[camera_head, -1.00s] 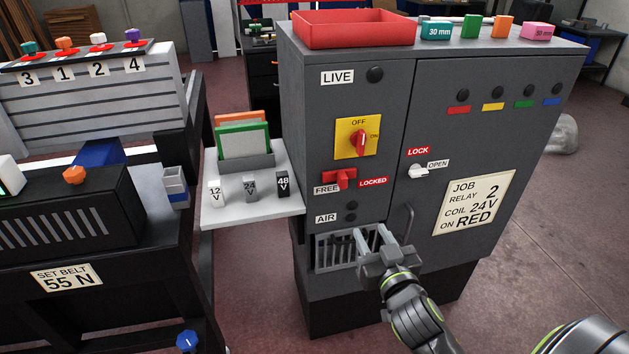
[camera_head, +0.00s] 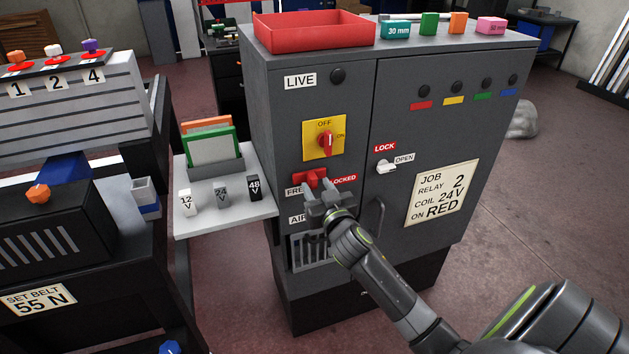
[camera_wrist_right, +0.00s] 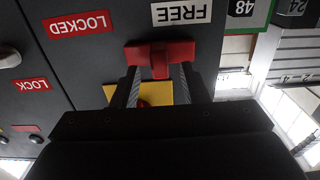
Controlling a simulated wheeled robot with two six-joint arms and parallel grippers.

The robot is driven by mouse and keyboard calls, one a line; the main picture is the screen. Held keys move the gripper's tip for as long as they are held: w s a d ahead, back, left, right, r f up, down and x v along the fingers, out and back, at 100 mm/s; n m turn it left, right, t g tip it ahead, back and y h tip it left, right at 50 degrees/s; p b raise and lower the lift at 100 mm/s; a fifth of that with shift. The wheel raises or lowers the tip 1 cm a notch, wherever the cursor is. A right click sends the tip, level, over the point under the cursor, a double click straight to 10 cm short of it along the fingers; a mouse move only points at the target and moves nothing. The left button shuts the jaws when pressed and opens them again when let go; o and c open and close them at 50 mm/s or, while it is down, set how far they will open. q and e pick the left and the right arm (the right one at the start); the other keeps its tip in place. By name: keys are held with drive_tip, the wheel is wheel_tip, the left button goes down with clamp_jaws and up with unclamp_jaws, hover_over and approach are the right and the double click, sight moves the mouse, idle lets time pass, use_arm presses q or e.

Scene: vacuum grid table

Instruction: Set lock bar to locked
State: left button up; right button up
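The red lock bar (camera_head: 314,175) is on the grey cabinet's front, between the FREE label and the red LOCKED label (camera_head: 343,179). In the right wrist view, which is upside down, the lock bar (camera_wrist_right: 160,54) shows as a red crosspiece with a middle tab, close to the FREE label (camera_wrist_right: 181,13). My right gripper (camera_head: 322,188) is open in front of the bar, with its fingertips close to it and one finger to each side of the tab. I cannot tell whether they touch it. The gripper partly covers the FREE label in the head view. My left gripper is out of view.
A yellow switch plate with a red knob (camera_head: 325,142) sits just above the bar. A white LOCK/OPEN latch (camera_head: 386,167) and a door handle (camera_head: 376,215) are to the right. A vent grille (camera_head: 309,252) is below. A small shelf (camera_head: 225,217) juts out left.

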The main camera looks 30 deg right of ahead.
drive_tip(key=shift+x, duration=1.3)
clamp_jaws()
